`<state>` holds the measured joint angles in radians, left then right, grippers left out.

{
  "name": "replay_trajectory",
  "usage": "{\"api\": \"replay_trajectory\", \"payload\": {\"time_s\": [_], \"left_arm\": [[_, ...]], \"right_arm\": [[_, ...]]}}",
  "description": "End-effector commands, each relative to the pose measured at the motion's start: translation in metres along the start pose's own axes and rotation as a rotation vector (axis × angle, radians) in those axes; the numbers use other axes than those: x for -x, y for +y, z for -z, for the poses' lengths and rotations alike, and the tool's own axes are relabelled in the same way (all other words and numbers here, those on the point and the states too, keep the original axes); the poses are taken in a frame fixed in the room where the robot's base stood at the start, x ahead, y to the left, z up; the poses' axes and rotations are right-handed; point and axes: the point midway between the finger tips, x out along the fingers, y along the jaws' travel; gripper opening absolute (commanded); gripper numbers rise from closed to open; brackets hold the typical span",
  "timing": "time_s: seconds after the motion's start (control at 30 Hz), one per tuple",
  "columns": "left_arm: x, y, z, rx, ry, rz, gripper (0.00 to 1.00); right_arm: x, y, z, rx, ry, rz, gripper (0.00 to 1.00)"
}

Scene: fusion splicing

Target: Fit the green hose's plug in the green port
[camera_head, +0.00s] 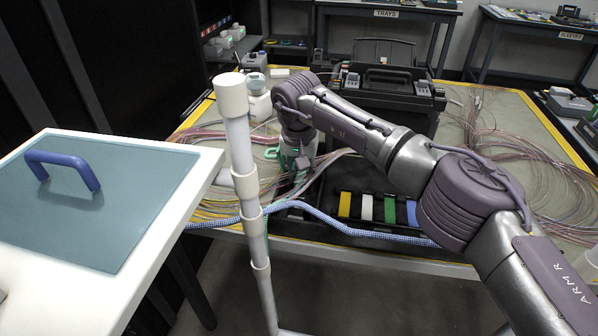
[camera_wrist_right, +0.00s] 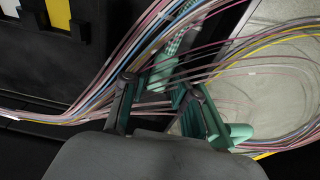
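My right gripper (camera_head: 297,172) reaches down among loose fibres on the table. In the right wrist view its two dark green fingers (camera_wrist_right: 162,86) stand apart. A green-and-white checked hose (camera_wrist_right: 165,62) shows beyond and between the fingertips, partly covered by fibres; I see no grip on it. A smooth green piece (camera_wrist_right: 238,132) lies right of the right finger; I cannot tell whether it is the plug. In the head view a bit of green (camera_head: 271,153) shows left of the gripper. The green block (camera_head: 390,210), likely the green port, sits in a row on a black panel. My left gripper is out of view.
Yellow (camera_head: 345,205), white (camera_head: 367,207) and blue (camera_head: 412,213) blocks flank the green one. A blue checked hose (camera_head: 330,222) crosses the table front. A white post (camera_head: 240,150) and a blue-handled panel (camera_head: 100,200) stand left. A black machine (camera_head: 385,85) stands behind my arm.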

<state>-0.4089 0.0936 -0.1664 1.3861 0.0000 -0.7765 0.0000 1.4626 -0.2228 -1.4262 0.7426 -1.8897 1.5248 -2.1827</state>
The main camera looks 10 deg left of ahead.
Motion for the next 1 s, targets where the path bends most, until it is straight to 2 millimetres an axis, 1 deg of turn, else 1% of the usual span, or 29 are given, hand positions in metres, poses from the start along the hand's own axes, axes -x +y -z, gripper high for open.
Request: {"api": "replay_trajectory", "payload": {"time_s": [0.03, 0.17, 0.5, 0.63, 0.8, 1.0], "left_arm": [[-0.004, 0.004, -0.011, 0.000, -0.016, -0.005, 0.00], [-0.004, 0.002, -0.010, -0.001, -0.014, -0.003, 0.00], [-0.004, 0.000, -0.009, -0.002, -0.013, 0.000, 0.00], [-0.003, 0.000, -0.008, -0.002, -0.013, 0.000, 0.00], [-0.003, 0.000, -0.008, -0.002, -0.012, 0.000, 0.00], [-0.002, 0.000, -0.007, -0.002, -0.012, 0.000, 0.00]], "right_arm": [[-0.004, -0.007, -0.004, 0.010, -0.001, 0.013, 0.51], [0.008, -0.007, -0.006, 0.012, 0.004, 0.016, 0.51], [0.067, -0.004, -0.017, 0.011, 0.021, 0.017, 0.51], [0.084, -0.001, -0.020, 0.009, 0.026, 0.013, 0.51], [0.096, 0.001, -0.022, 0.006, 0.027, 0.010, 0.51], [0.100, 0.002, -0.023, 0.005, 0.028, 0.009, 0.51]]}}
